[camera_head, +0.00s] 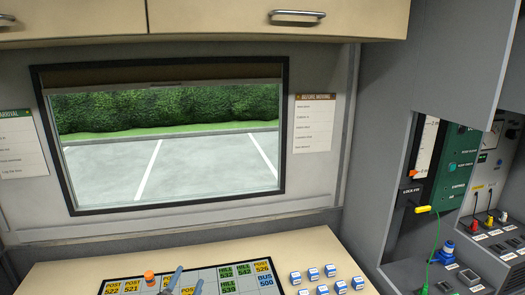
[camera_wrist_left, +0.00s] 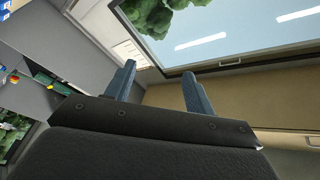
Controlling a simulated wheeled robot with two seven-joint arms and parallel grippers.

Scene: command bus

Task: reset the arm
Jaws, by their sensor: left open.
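My left gripper (camera_head: 184,285) shows at the bottom edge of the head view, over the board with yellow and green labels. Its two blue-grey fingers are apart, with nothing seen between them. In the left wrist view the same gripper (camera_wrist_left: 160,85) has its fingers spread and empty, with the wall and window beyond them. The rest of the left arm is out of the head view. My right gripper is not in view.
The labelled board (camera_head: 215,273) lies on a light desk (camera_head: 60,277). An orange-topped piece (camera_head: 149,278) stands beside the left gripper. Several blue-and-white blocks (camera_head: 313,274) sit at right. A window (camera_head: 165,140) is behind; equipment panels (camera_head: 440,165) stand at right.

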